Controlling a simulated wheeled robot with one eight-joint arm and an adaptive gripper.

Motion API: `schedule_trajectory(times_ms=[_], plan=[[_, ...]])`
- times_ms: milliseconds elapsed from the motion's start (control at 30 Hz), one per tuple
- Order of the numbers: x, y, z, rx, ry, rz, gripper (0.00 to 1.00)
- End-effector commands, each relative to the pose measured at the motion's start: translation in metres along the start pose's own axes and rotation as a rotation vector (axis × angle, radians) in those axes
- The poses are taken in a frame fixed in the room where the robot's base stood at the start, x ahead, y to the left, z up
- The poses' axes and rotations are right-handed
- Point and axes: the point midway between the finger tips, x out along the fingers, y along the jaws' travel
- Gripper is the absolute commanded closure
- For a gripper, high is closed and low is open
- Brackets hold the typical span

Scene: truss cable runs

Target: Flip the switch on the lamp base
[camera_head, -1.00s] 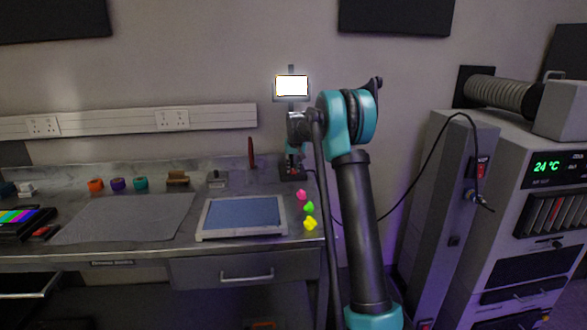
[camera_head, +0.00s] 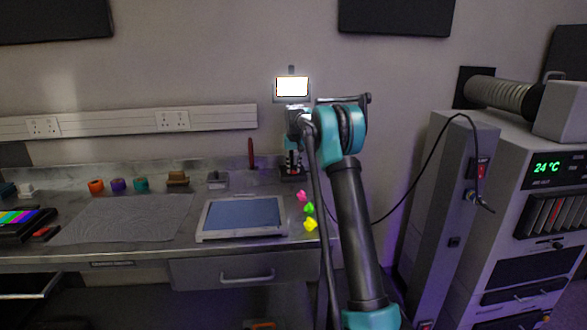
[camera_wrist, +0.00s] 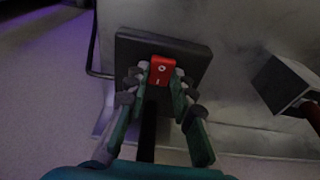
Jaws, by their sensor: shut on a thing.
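The lamp's black base (camera_head: 293,174) stands at the back right of the bench, and its lit white head (camera_head: 292,87) is above it. In the wrist view the square base (camera_wrist: 190,52) carries a red rocker switch (camera_wrist: 162,70) marked O and I. My gripper (camera_wrist: 162,76) has a fingertip on each side of the switch, shut on it. In the head view my gripper (camera_head: 292,162) is just above the base and small, and the switch cannot be made out there.
Pink, green and yellow pieces (camera_head: 308,210) lie on the bench in front of the base. A blue-topped tray (camera_head: 201,233) is left of them. A dark block (camera_wrist: 283,82) sits right of the base. A grey cabinet (camera_head: 440,210) stands right of my arm.

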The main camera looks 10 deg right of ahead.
Motion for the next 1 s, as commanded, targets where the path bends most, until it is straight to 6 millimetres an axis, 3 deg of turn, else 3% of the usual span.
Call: schedule_trajectory(times_ms=[33, 200, 567, 667, 1000], plan=[[0.000, 0.000, 0.000, 0.000, 0.002, 0.000, 0.75], [0.000, 0.000, 0.000, 0.000, 0.001, 0.000, 0.55], [-0.005, 0.000, 0.000, 0.000, 0.001, 0.000, 0.55], [-0.016, 0.000, 0.000, 0.000, 0.001, 0.000, 0.55], [-0.083, 0.000, 0.000, 0.000, 0.001, 0.000, 0.55]])
